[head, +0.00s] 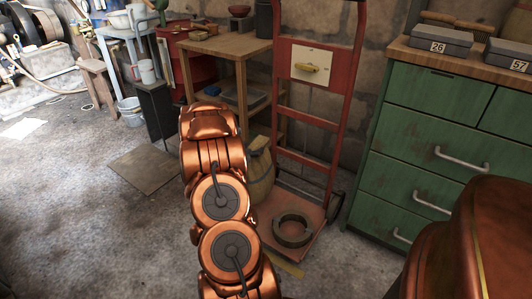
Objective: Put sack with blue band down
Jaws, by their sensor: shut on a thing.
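A tan, rounded sack-like thing (260,180) shows just right of my copper arm, beside the red hand truck (338,120). Its left side is hidden behind my arm, and it has a narrow, darker top. I cannot make out a blue band on it. It seems to be low, near the truck's base plate, but I cannot tell whether it rests on the plate, on the floor or is held. My gripper does not show; the arm links hide that area.
A round, grey-brown ring (292,230) lies on the truck's base plate. A wooden table (226,45) stands behind the arm. A green drawer cabinet (430,130) with two numbered boxes (441,42) stands at right. Open concrete floor (90,220) lies to the left, with a flat dark mat (146,168).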

